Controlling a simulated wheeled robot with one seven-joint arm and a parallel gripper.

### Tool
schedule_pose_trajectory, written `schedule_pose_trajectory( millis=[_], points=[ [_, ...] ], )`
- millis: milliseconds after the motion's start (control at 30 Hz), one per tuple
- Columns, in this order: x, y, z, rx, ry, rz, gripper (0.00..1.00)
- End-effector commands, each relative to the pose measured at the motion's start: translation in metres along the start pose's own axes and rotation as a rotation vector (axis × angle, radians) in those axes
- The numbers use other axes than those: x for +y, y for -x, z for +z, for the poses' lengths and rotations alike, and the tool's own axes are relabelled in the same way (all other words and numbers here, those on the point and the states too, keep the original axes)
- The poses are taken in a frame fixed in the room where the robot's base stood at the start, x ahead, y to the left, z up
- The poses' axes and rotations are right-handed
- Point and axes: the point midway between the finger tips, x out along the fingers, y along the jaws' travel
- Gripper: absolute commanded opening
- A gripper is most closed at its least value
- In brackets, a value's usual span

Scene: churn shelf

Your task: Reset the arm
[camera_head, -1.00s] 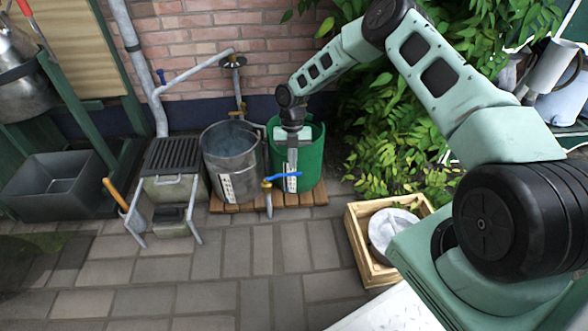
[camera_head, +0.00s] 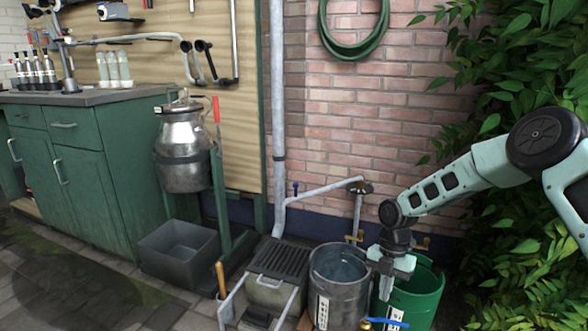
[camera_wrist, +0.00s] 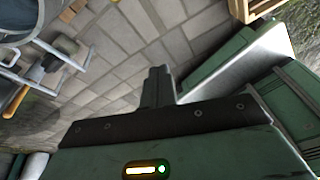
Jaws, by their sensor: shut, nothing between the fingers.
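My arm reaches in from the right edge of the head view, bent, with its wrist pointing down. My gripper (camera_head: 385,288) hangs in front of the green bucket (camera_head: 418,300) and overlaps it in the picture; I cannot tell if it is over the rim. In the wrist view the two fingers (camera_wrist: 158,78) are together and empty, with paving behind them.
A metal bucket (camera_head: 338,290) with water stands left of the green one. A slatted drain stand (camera_head: 278,262), a grey tub (camera_head: 190,252) and a hanging metal churn (camera_head: 183,150) are further left. Leafy plants (camera_head: 525,240) fill the right. A wooden crate (camera_wrist: 252,8) shows in the wrist view.

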Motion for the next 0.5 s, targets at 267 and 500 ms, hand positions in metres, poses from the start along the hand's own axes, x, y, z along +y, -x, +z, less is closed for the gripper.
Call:
schedule_pose_trajectory(
  millis=[267, 500],
  points=[
    [0.001, 0.076, -0.145, -0.087, -0.453, 0.011, 0.00],
    [-0.042, 0.110, -0.253, -0.135, -0.902, 0.083, 0.00]
  ],
)
